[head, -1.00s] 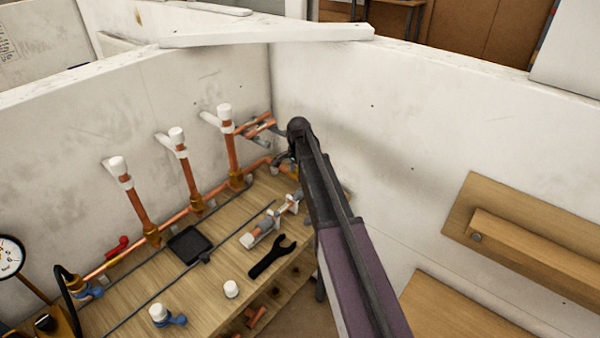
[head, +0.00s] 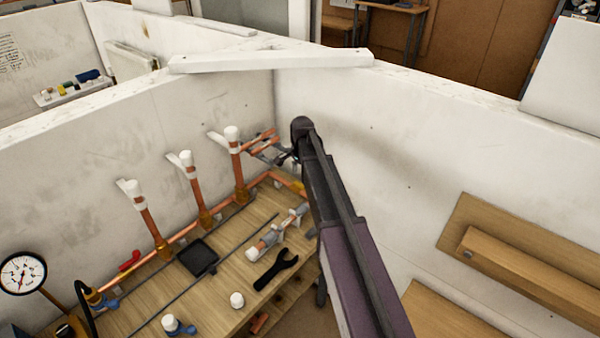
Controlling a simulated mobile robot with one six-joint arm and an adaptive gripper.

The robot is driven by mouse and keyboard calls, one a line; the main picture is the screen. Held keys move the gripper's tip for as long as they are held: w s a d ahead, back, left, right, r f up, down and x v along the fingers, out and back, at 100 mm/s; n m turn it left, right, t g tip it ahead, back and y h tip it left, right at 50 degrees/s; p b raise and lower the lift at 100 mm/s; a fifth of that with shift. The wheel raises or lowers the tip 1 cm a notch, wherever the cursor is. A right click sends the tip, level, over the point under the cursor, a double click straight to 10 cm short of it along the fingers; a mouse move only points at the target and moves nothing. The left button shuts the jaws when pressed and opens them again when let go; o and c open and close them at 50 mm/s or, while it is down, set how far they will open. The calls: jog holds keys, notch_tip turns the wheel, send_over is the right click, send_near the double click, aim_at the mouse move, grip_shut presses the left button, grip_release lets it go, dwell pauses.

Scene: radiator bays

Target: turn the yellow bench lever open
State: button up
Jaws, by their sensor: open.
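My gripper (head: 270,151) is at the far right end of the bench, close to the corner of the white walls. Its dark fingers are apart, near short copper pipes, with nothing seen between them. A small yellow-orange patch (head: 298,186) shows just left of my arm, by the copper pipe run. I cannot tell whether it is the yellow lever or a fitting. No clear yellow lever handle shows; my arm covers part of that bench end. The wooden bench (head: 226,285) carries the pipework.
Three upright copper pipes with white caps (head: 186,158) stand along the back. A red lever (head: 130,261), a black tray (head: 198,258), a black wrench (head: 275,269), white caps and a pressure gauge (head: 22,273) are to the left. A wooden shelf (head: 530,262) is on the right wall.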

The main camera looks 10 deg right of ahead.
jog(key=shift+r+p, duration=2.65)
jog(key=shift+r, duration=0.35)
jog(key=s+a+f+n+b, duration=0.1)
jog(key=s+f+n+b, duration=0.3)
jog(key=s, duration=0.5)
jog(key=s+a+f+n+b, duration=0.1)
jog(key=s+f+n+b, duration=0.3)
jog(key=s, duration=0.5)
jog(key=s+a+f+n+b, duration=0.2)
jog(key=s+f+n+b, duration=0.2)
jog(key=s, duration=0.5)
notch_tip(320, 180, down, 2)
jog(key=shift+s+f+n+g+b, duration=0.2)
jog(key=shift+s+n+g+b, duration=0.15)
jog(key=shift+b, duration=0.85)
jog(key=shift+c, duration=0.8)
